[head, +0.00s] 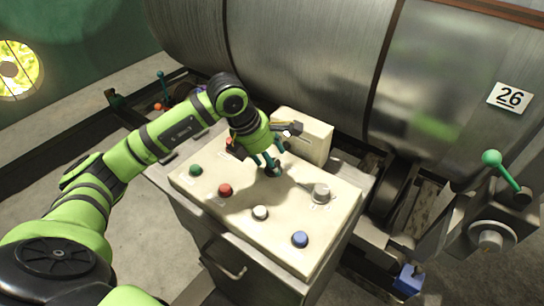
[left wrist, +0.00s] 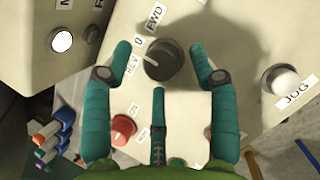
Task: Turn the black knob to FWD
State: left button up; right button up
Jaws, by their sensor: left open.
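The black knob (left wrist: 170,62) is on the cream panel (left wrist: 235,50), with a white pointer mark on its left side. The labels REV, 0 and FWD curve around its left and upper side. The mark faces the REV and 0 labels; I cannot tell exactly which. My left gripper (left wrist: 161,66) is open, with teal fingers on the left and right of the knob and a third finger below it, apart from it in the picture. In the head view my left gripper (head: 268,164) reaches down over the knob (head: 275,172), which the fingers partly hide. My right gripper is not in view.
A cream box (head: 303,135) stands close behind my gripper. A large metal drum (head: 300,60) lies beyond.

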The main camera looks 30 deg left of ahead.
pick_arm(q)
jog(key=shift+w+d+f, duration=0.15)
jog(key=shift+f, duration=0.35)
jog(key=c, duration=1.1)
jog(key=shift+d+m, duration=0.1)
jog(key=shift+m, duration=0.2)
jog(key=shift+b, duration=0.35)
jog(key=m+g+h+b, duration=0.1)
jog(key=m+b, duration=0.1)
jog(key=m, duration=0.1)
jog(key=shift+w+f+b, duration=0.1)
jog(key=shift+b, duration=0.3)
jog(key=m+g+b, duration=0.1)
jog(key=m, duration=0.2)
jog(key=shift+h+b, duration=0.4)
jog(key=shift+m+g+b, duration=0.45)
jog(key=shift+m+g, duration=0.05)
jog(key=shift+m, duration=0.7)
